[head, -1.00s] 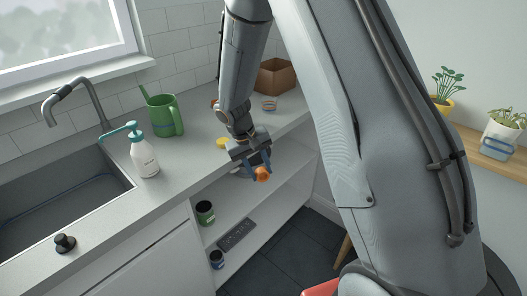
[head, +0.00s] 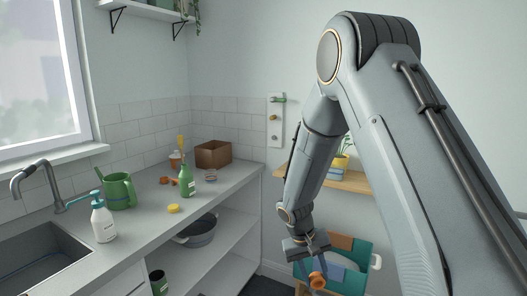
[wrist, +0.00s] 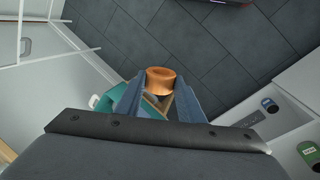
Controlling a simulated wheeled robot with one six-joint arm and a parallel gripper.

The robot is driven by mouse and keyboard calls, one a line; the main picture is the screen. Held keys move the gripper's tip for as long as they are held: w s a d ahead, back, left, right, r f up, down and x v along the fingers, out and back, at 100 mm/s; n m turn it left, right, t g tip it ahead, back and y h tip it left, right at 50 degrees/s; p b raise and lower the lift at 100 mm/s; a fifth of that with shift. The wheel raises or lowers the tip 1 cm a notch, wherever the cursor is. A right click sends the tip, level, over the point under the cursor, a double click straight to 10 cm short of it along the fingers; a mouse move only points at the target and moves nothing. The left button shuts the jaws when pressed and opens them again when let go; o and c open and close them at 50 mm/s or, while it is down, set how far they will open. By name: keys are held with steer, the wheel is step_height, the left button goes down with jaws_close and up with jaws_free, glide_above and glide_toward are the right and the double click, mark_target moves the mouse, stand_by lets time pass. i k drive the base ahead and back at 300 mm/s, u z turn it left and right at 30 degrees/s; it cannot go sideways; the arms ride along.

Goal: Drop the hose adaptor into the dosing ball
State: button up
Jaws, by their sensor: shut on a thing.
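My gripper (head: 316,270) is shut on a small orange ring-shaped piece, which I take to be the hose adaptor (head: 318,281). It is held off the floor, to the right of the counter and in front of a teal container. In the wrist view the orange adaptor (wrist: 161,82) sits between the tips of the two dark fingers, with its round upper rim showing. I cannot pick out the dosing ball for certain in either view.
The teal container (head: 356,280) stands low behind my gripper. The grey counter (head: 145,214) holds a soap dispenser (head: 103,224), green watering can (head: 119,191), green bottle (head: 187,182), yellow lid (head: 173,208) and brown box (head: 213,154). A wooden wall shelf (head: 345,181) is behind my arm.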

mark_target(212, 181)
steer(key=u, duration=0.8)
steer(key=i, duration=1.3)
steer(key=z, duration=0.45)
